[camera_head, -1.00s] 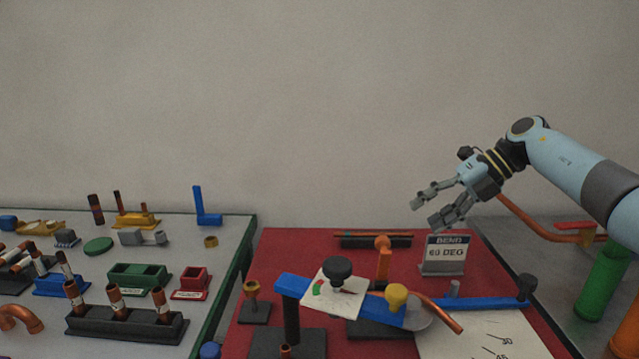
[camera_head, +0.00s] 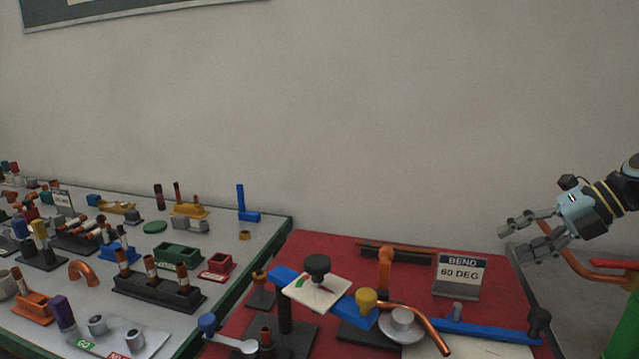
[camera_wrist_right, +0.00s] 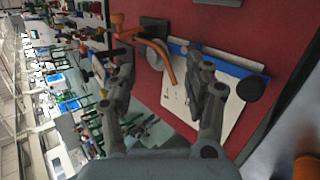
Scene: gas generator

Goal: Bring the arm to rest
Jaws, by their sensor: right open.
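My right gripper (camera_head: 526,238) is at the right side of the head view, above the back right corner of the red board. Its fingers are apart and nothing is between them. It also shows in the right wrist view (camera_wrist_right: 160,85), with its fingers spread over the red board. My right arm comes in from the right edge and is mostly cut off. My left gripper is not in view.
The red board (camera_head: 340,252) carries a bending jig with a blue bar (camera_head: 490,330), a bent copper tube (camera_head: 418,318) and a "BEND 60 DEG" sign (camera_head: 460,274). A grey table (camera_head: 225,225) at left holds several parts. A green cylinder (camera_head: 622,345) stands at right.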

